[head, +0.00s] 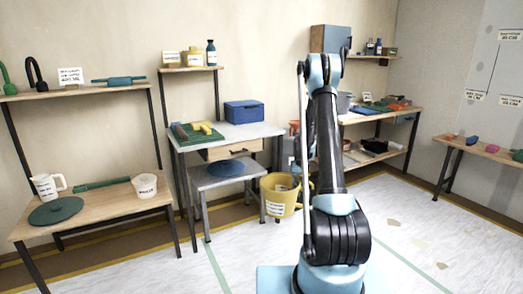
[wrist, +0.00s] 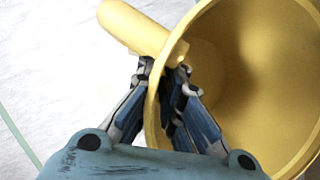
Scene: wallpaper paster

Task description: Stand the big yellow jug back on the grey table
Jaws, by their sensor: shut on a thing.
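The big yellow jug (head: 280,197) shows in the head view beside the stool, just left of my arm. It has a white label. I cannot tell whether it rests on the floor or hangs just above it. In the wrist view the jug (wrist: 245,75) has its open mouth towards the camera and its handle at upper left. My gripper (wrist: 168,72) is shut on its rim, one finger inside and one outside, near the handle. In the head view my arm hides the gripper. The grey table (head: 190,141) stands behind, left of the jug.
On the grey table are a blue box (head: 244,112) and some tools (head: 200,130) at the left; its front right top is clear. A stool (head: 205,182) with a blue disc (head: 226,169) stands before it. A wooden bench (head: 105,200) is at left.

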